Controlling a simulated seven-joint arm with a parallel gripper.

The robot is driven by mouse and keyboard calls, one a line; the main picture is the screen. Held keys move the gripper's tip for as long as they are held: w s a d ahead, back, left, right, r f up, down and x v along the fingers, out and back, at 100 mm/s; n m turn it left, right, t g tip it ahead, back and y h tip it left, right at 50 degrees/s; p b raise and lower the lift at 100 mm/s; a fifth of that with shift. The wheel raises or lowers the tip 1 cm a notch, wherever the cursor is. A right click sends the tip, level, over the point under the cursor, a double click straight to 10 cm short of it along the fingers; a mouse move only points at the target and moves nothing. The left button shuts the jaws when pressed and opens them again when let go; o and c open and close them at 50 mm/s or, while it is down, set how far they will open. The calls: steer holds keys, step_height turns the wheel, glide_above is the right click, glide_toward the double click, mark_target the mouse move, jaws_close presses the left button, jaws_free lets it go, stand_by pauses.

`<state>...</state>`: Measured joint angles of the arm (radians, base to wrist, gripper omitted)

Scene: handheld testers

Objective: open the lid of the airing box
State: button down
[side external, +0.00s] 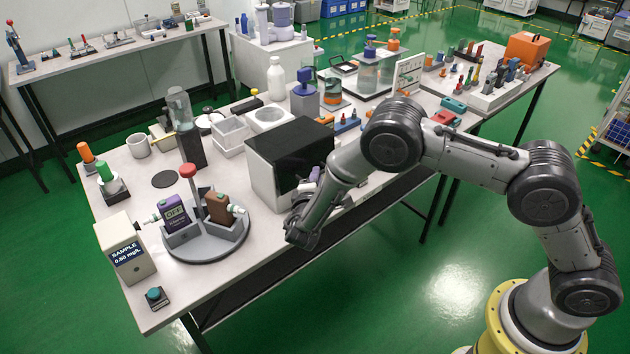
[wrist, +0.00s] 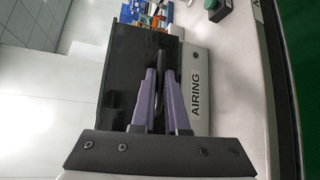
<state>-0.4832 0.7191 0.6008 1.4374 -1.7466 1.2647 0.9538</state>
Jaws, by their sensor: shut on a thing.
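The airing box (side external: 262,178) is a white box with a glossy black lid (side external: 292,145), on the table near its front edge. In the wrist view the lid (wrist: 118,98) is black beside a pale panel (wrist: 197,85) lettered AIRING. The lid looks down on the box. My gripper (side external: 311,180) is at the right side of the box in the side view. In the wrist view its two purple fingers (wrist: 161,76) are shut on a thin dark handle (wrist: 158,62) at the lid's edge. The fingers partly hide the handle.
Left of the box, a round grey stand (side external: 205,245) holds a purple tester (side external: 174,216) and a brown tester (side external: 218,207). White trays (side external: 231,134) and a white bottle (side external: 275,78) stand behind the box. My forearm passes over the table's front edge.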

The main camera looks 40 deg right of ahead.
step_height(320, 180, up, 13)
steer(key=w+n+g+y, duration=0.1)
steer(key=n+g+y, duration=0.1)
steer(key=n+g, duration=0.25)
steer(key=w+r+g, duration=0.1)
steer(key=w+r, duration=0.9)
steer(key=w, duration=0.1)
steer(key=shift+w, duration=0.4)
steer(key=shift+m, duration=0.25)
steer(key=c, duration=0.9)
jaws_free()
